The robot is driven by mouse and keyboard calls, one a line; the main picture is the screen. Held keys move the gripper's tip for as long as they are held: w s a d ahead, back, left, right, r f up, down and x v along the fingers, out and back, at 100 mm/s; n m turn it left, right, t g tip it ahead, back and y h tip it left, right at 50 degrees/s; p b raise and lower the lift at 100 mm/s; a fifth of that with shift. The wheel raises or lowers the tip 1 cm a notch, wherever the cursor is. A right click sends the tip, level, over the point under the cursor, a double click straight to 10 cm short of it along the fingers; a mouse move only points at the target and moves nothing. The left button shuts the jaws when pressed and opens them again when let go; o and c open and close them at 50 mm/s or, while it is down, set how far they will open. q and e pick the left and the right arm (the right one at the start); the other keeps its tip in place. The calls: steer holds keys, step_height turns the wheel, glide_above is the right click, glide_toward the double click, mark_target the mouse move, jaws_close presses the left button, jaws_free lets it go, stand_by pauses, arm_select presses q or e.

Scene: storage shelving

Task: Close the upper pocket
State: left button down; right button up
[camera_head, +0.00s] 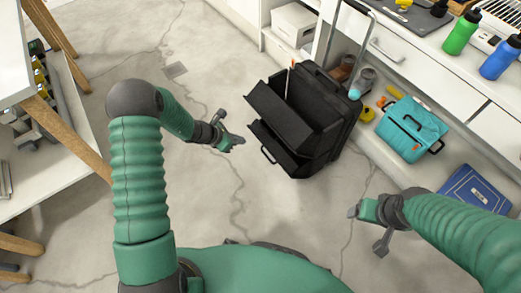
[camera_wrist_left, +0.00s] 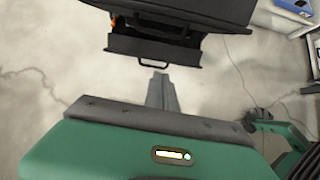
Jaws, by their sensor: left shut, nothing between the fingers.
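A black tool bag (camera_head: 330,90) stands on the floor with a raised metal handle. Its upper pocket (camera_head: 280,108) is tilted outward and open toward the left. The lower pocket (camera_head: 272,148) also leans out below it. My left gripper (camera_head: 237,142) is shut and empty, just left of the bag and apart from the pockets. In the left wrist view, its closed fingers (camera_wrist_left: 161,92) point at the lower pocket (camera_wrist_left: 155,48), with the upper pocket (camera_wrist_left: 190,8) above, cut by the frame edge.
A teal case (camera_head: 412,128) and a blue box (camera_head: 472,190) stand right of the bag by white drawers (camera_head: 425,70). Bottles stand on the counter. A white shelf with wooden legs (camera_head: 70,130) is at left. The floor between shelf and bag is clear.

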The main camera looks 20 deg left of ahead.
arm_select(q)
steer(key=w+d+f+b, duration=0.5)
steer(key=w+f, duration=0.1)
steer(key=w, duration=0.2)
steer(key=shift+w+d+f+n+b, duration=0.15)
steer(key=shift+d+n+b, duration=0.15)
steer(key=shift+d, duration=0.05)
arm_select(e)
steer(key=s+x, duration=0.1)
steer(key=x, duration=0.5)
steer(key=shift+s+f, duration=0.25)
steer(key=shift+f, duration=0.05)
steer(key=shift+r, duration=0.15)
